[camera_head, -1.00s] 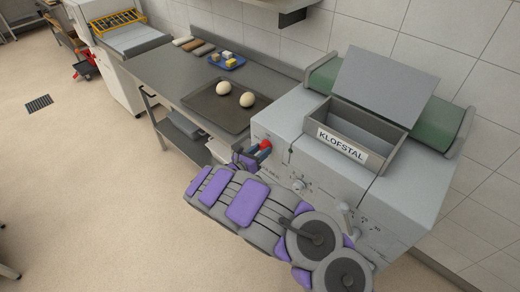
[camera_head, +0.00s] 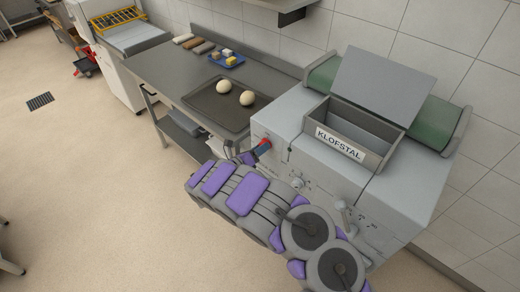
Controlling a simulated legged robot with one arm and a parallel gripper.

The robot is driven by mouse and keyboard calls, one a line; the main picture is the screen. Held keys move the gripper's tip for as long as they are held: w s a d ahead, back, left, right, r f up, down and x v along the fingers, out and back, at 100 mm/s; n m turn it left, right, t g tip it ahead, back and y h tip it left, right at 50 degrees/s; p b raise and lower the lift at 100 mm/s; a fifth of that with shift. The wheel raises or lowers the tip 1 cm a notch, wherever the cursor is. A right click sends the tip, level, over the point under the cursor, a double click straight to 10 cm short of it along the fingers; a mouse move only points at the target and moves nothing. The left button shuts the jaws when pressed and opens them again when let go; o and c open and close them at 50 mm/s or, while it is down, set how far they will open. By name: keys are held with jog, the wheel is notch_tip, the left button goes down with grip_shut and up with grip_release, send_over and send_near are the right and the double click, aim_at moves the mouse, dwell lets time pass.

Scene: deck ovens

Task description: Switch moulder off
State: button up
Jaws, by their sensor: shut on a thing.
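The moulder (camera_head: 400,208) is the grey machine on the right, with a KLOFSTAL label on its hopper and a green belt on top. A red switch knob (camera_head: 265,142) shows on its left front. My gripper (camera_head: 261,149) is at that knob and shut on it, at the end of my grey and purple arm. A small blue part lies between gripper and knob; I cannot tell which it belongs to. The jaws are small and partly hidden by my arm.
A steel table (camera_head: 185,72) stands left of the moulder. On it are a dark tray (camera_head: 205,99) with two dough balls (camera_head: 247,98) and a blue tray (camera_head: 238,62) with small blocks. A round dial (camera_head: 297,183) is on the moulder's front.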

jog(key=shift+a+r, duration=0.1)
jog(key=shift+a, duration=0.1)
jog(key=o, duration=0.7)
jog(key=shift+w, duration=0.1)
jog(key=o, duration=0.4)
jog(key=shift+a, duration=0.15)
jog(key=shift+c, duration=0.2)
jog(key=p+v, duration=0.2)
jog(key=v, duration=1.5)
